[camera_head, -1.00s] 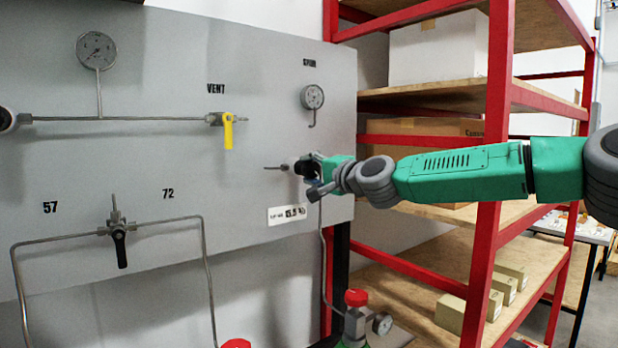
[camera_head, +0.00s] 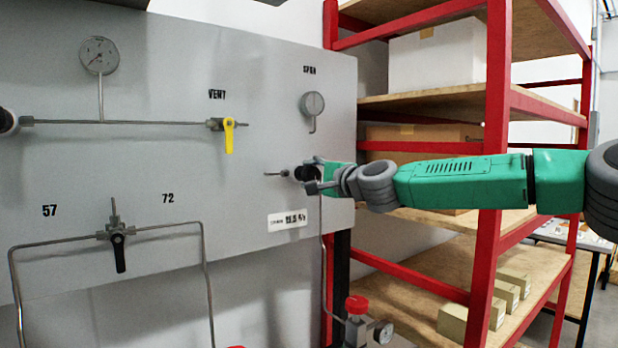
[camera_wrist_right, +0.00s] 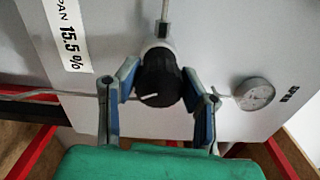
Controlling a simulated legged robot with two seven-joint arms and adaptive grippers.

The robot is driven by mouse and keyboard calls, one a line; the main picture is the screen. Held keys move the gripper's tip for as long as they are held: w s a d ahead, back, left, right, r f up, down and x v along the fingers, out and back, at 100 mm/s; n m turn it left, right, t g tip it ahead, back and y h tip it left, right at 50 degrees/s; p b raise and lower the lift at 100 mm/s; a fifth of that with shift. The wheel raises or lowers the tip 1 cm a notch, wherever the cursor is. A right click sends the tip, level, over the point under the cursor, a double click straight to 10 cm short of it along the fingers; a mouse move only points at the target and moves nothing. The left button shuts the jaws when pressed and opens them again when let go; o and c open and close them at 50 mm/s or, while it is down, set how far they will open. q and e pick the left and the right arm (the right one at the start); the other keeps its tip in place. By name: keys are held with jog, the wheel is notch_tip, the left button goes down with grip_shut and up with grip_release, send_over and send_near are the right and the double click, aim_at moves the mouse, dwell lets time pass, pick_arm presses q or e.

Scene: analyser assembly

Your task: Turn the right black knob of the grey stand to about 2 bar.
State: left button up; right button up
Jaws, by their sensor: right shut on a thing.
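The right black knob (camera_head: 303,174) sits on the right side of the grey stand's panel (camera_head: 150,185), above a white label. My right gripper (camera_head: 312,179) reaches it from the right, and its fingers partly hide it. In the right wrist view the black knob (camera_wrist_right: 160,78), with a white mark on its rim, is between the two blue-padded fingers (camera_wrist_right: 159,85), which are closed on its sides. The gauge (camera_head: 312,103) above the knob also shows in the right wrist view (camera_wrist_right: 254,94). Its reading is too small to tell. My left gripper is not in view.
A yellow lever (camera_head: 229,136) and a left gauge (camera_head: 99,55) are on the panel, with a black-handled valve (camera_head: 118,240) lower left. A red shelf rack (camera_head: 488,170) stands behind my right arm. A red-capped bottle valve (camera_head: 357,305) is below the knob.

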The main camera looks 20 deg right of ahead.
jog(key=o, duration=0.8)
jog(key=shift+w+d, duration=0.1)
jog(key=shift+d, duration=0.2)
jog(key=o, duration=0.4)
jog(key=shift+c, duration=0.2)
jog(key=shift+w+d+f, duration=0.1)
jog(key=v, duration=1.2)
jog(key=shift+f, duration=0.1)
